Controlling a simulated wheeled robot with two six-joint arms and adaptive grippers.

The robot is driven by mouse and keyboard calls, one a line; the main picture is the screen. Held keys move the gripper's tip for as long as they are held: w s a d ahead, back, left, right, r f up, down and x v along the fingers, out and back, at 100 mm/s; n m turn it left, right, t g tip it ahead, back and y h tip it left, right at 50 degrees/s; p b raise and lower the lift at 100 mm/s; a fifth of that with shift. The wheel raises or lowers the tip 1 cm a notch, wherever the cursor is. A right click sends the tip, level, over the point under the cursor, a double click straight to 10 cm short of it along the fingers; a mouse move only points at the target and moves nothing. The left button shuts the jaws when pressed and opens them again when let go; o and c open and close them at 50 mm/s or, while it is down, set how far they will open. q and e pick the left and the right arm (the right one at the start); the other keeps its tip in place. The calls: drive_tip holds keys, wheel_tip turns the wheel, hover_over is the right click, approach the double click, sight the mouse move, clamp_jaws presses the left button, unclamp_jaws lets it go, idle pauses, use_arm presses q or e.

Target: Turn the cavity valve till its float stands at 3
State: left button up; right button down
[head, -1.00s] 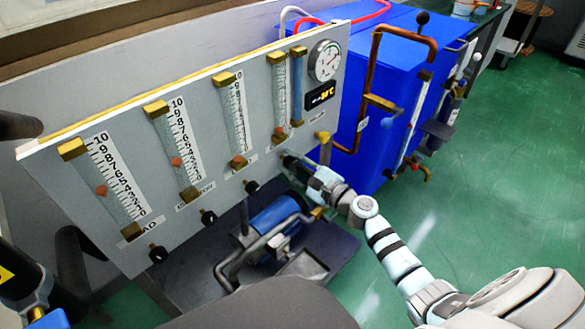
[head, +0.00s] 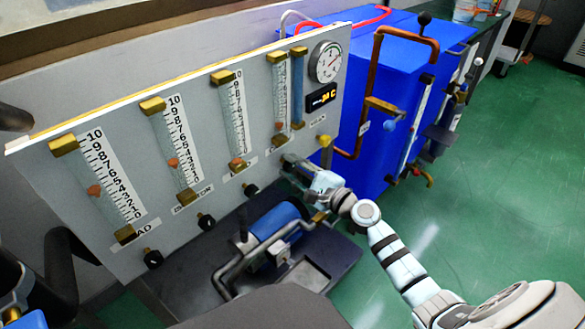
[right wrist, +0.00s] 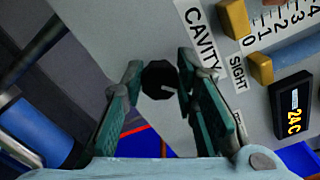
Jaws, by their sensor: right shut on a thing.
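The grey panel (head: 210,100) carries several upright flow tubes with scales and floats. The cavity tube (head: 280,90) is the rightmost of the scaled tubes, and its orange float (head: 279,126) sits low in it; the exact number is too small to read. My right gripper (head: 288,163) is at the panel below this tube. In the right wrist view the black cavity valve knob (right wrist: 160,80) stands between the fingertips of my right gripper (right wrist: 161,76), which is shut on it. The CAVITY label (right wrist: 203,38) is beside it. My left gripper is not in view.
Other black knobs (head: 206,222) line the panel's lower edge to the left. A round gauge (head: 326,62) and a temperature display (head: 321,97) are at the panel's right end. A blue cabinet (head: 390,70) with copper pipes stands at right, and a blue pump (head: 278,222) below.

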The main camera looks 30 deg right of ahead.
drive_tip(key=c, duration=1.3)
unclamp_jaws()
drive_tip(key=v, duration=0.7)
drive_tip(key=shift+s+d, duration=0.1)
drive_tip(key=shift+s, duration=0.1)
